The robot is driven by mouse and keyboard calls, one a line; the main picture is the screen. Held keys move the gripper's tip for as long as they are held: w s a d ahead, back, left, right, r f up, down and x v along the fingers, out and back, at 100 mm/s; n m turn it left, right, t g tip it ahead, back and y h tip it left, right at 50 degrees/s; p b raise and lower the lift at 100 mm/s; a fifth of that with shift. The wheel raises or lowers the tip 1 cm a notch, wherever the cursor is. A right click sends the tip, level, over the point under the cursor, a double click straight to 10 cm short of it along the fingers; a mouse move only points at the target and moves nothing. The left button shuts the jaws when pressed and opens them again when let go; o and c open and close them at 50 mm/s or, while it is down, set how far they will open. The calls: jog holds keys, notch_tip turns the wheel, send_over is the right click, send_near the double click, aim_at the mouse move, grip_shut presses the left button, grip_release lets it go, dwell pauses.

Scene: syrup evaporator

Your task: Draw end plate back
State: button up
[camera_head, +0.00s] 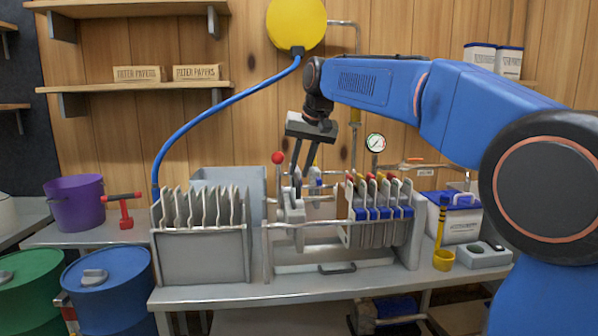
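The filter press (268,250) stands on the grey bench. Its light grey end plate (290,212) is at the left part of the rails, with a gap between it and the pack of filter plates (380,228) on the right.
A grey rack of upright plates (200,258) stands left of the press. A red-knobbed lever (278,159) rises just left of my gripper. A pressure gauge (376,142) is behind the pack.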

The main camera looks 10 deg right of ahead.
jog(key=v, duration=1.6)
jog(key=shift+f, duration=0.1)
jog(key=s+d+f, duration=0.5)
jog(key=s+f, duration=0.6)
jog(key=f, duration=0.3)
jog(key=s+d+f+h, duration=0.1)
jog(key=s+d+f, duration=0.4)
jog(key=s+f, duration=0.7)
jog(key=s+d+f+h, duration=0.1)
jog(key=s+d+f, duration=0.4)
jog(key=s+f, duration=0.7)
notch_tip(320, 180, down, 5)
jog(key=shift+d+f, duration=0.1)
jog(key=shift+d, duration=0.25)
